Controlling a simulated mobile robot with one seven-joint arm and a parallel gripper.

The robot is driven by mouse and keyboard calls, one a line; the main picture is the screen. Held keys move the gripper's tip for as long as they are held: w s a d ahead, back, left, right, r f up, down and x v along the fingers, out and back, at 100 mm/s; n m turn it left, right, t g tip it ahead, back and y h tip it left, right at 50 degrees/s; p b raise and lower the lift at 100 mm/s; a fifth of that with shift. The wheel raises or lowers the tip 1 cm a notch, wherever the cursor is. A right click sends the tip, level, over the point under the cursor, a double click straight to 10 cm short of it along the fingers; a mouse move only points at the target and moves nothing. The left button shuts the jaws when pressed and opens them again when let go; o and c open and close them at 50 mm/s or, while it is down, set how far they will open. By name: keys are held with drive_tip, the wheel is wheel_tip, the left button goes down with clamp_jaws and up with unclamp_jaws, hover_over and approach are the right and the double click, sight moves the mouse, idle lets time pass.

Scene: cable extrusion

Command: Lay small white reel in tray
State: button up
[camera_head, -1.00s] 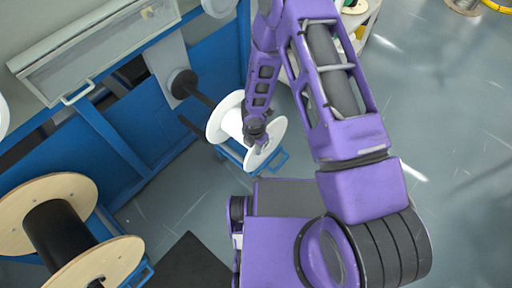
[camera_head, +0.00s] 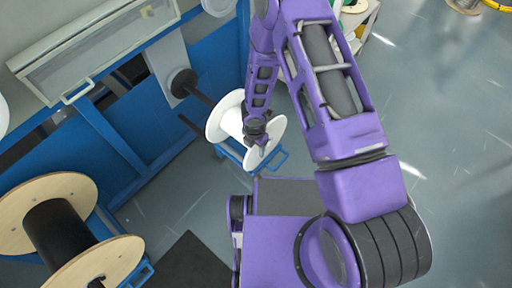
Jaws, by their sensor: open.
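A white reel (camera_head: 229,121) sits in a blue frame at the blue machine, in the middle of the view. My gripper (camera_head: 259,150) is at the reel's right flange, in front of it, and covers part of it. The gripper is open; whether its fingers touch the reel I cannot tell. No tray can be clearly made out; a shelf unit (camera_head: 363,25) at the top right is partly hidden behind my purple arm.
A large wooden reel with a black core (camera_head: 56,229) stands at the lower left. The blue machine (camera_head: 140,150) fills the left side. A yellow coil (camera_head: 497,6) lies at the top right. The grey floor (camera_head: 455,150) on the right is clear.

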wheel_tip(320, 180, up, 17)
drive_tip(key=p, duration=0.5)
drive_tip(key=shift+s+a+r+p, duration=0.2)
drive_tip(key=shift+s+a+p, duration=0.1)
drive_tip(key=shift+p, duration=0.1)
